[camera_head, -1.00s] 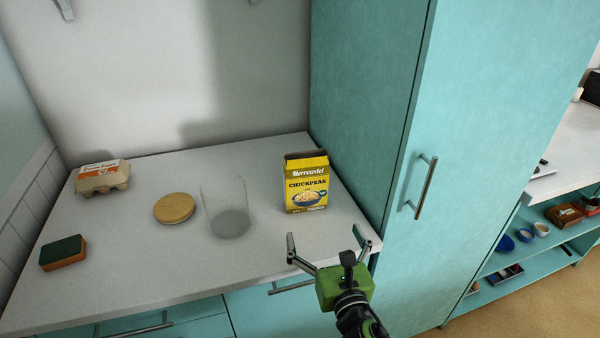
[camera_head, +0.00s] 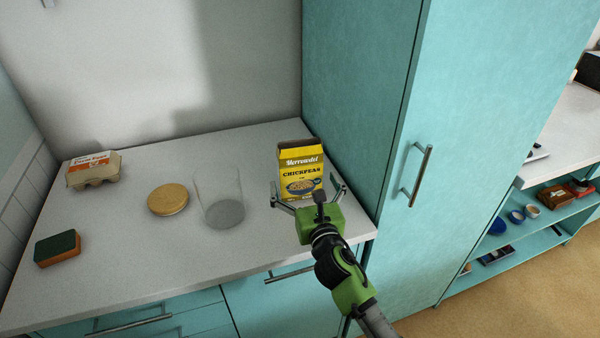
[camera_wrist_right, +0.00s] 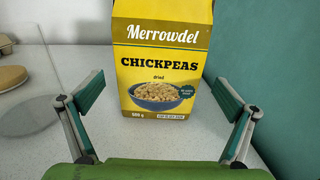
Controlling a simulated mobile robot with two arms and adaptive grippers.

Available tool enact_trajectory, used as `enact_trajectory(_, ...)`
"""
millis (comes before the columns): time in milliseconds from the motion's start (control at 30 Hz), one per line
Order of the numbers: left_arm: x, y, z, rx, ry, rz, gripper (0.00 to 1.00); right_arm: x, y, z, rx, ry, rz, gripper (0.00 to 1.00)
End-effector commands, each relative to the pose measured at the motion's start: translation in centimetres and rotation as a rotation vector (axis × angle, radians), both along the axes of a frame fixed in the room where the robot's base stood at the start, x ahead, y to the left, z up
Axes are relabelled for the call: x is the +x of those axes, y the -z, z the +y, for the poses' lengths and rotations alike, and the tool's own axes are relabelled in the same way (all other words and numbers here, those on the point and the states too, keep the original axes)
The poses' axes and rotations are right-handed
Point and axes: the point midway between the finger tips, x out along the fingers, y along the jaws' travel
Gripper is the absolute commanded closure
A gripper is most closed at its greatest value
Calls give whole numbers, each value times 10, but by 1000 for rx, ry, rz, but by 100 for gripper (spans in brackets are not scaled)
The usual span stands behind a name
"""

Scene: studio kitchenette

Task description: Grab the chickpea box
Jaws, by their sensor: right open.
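The yellow chickpea box (camera_head: 300,168) stands upright on the pale counter, near the tall teal cabinet. In the right wrist view the chickpea box (camera_wrist_right: 161,65) stands straight ahead, its front label facing me. My right gripper (camera_head: 308,188) is open at the near side of the box. In the right wrist view its two fingers (camera_wrist_right: 160,98) are spread wide to the left and right of the box's lower part, with visible gaps on both sides. I cannot tell whether the fingertips reach past the front face. My left gripper does not show.
A clear glass jar (camera_head: 219,198) stands left of the box, with a round tan lid (camera_head: 169,199) beside it. An egg carton (camera_head: 94,169) and a green and orange sponge (camera_head: 57,248) are farther left. The teal cabinet (camera_head: 358,95) rises close on the right. The counter's front middle (camera_head: 140,262) is clear.

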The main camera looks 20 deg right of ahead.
Motion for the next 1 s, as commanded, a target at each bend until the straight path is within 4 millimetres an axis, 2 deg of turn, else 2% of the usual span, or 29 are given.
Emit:
enact_trajectory(100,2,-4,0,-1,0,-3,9,19,-1,0,2,2,0,1)
enact_trajectory(200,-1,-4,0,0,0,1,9,28,-1,0,2,1,-1,1)
enact_trajectory(467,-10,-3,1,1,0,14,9,31,0,-1,0,0,0,1)
enact_trajectory(567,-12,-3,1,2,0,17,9,31,0,-1,0,0,0,21)
enact_trajectory(667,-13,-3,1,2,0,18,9,31,0,-1,0,0,0,47)
enact_trajectory(1000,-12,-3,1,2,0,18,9,31,-1,-1,0,0,0,49)
